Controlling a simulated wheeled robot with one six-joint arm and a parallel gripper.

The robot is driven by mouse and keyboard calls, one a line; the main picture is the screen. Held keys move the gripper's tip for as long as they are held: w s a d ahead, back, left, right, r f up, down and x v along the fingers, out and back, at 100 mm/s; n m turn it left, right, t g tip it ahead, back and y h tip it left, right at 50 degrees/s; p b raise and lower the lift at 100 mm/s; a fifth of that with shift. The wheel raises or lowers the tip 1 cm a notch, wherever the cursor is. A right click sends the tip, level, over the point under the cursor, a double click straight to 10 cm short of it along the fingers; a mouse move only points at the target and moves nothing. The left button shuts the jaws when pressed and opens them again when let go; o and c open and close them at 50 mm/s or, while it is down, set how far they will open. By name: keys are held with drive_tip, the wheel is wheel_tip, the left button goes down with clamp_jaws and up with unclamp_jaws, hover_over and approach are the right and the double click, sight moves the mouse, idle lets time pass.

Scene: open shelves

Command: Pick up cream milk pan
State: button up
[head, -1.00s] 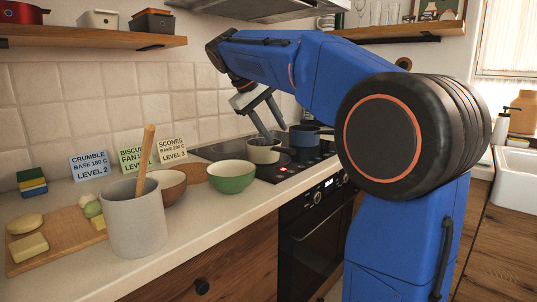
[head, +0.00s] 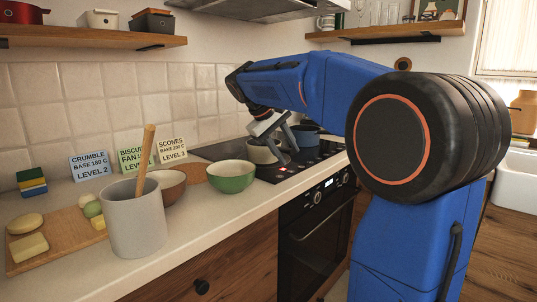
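The cream milk pan (head: 258,152) stands upright on the black hob, behind the green bowl. My gripper (head: 290,156) points down at the pan's right side, with its two fingers apart. One finger passes in front of the pan's right edge and hides part of it. The pan's handle cannot be made out, and I cannot tell whether the fingers touch the pan.
A dark blue pan (head: 305,135) stands on the hob (head: 285,172) close behind my gripper. A green bowl (head: 231,176), a brown bowl (head: 171,185) and a grey crock (head: 136,222) with a wooden utensil stand left along the counter. A range hood (head: 255,9) hangs above.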

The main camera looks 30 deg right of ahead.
clamp_jaws()
drive_tip(key=shift+r, duration=0.1)
wheel_tip(320, 180, up, 15)
idle(1.1)
